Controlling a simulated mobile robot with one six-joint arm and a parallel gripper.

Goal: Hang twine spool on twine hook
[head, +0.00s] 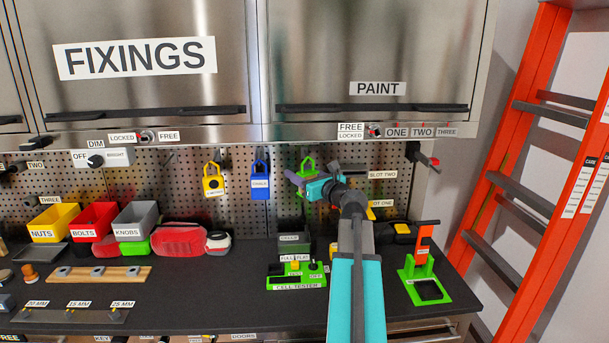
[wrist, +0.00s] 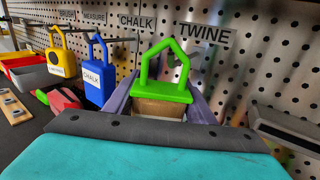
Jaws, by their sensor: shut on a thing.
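The twine spool has a green top with a house-shaped loop (wrist: 165,88) and a brown body below it. My gripper (head: 297,178) is shut on the spool in front of the pegboard. In the wrist view its purple fingers stand on both sides of the brown body, and the loop points up. The green loop also shows in the head view (head: 308,163), just above the fingers. The TWINE label (wrist: 205,34) is on the pegboard, up and right of the loop. The twine hook is not clear behind the loop; I cannot tell whether the loop is around it.
A blue chalk holder (head: 260,181) and a yellow tape-measure holder (head: 213,181) hang to the left. A green cell tester (head: 296,282) stands on the bench below. A grey block (wrist: 285,128) is close on the right in the wrist view.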

